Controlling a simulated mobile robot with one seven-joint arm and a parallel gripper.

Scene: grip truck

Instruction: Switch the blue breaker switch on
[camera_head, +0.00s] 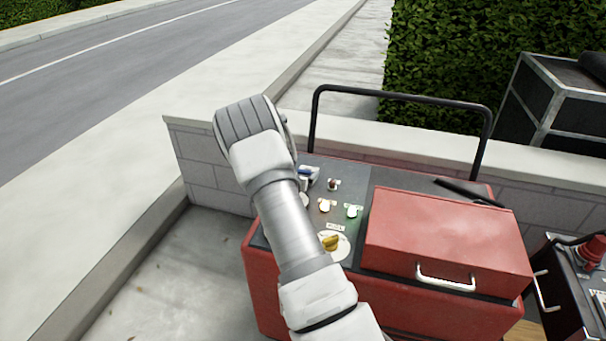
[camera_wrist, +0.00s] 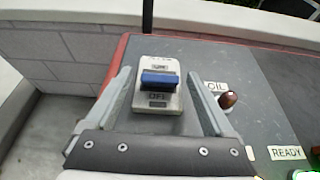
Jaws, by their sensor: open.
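The blue breaker switch (camera_wrist: 159,81) is a blue lever on a pale grey plate (camera_wrist: 156,101) at the panel's far left corner. "OFF" is readable below the lever; the lettering above is too blurred to read, and I cannot tell the lever's position for sure. In the head view the blue switch (camera_head: 307,173) shows just past my arm. In the wrist view my gripper (camera_wrist: 158,73) is open and empty, with one finger on each side of the switch plate. Contact with the plate cannot be told. In the head view my arm hides most of the gripper.
The panel also carries a brown-red knob (camera_wrist: 228,99) marked "OIL", lit buttons (camera_head: 352,211) and a yellow knob (camera_head: 330,242). A red toolbox (camera_head: 450,235) sits on the right. A black rail (camera_head: 400,96) and a low block wall (camera_head: 205,165) stand behind.

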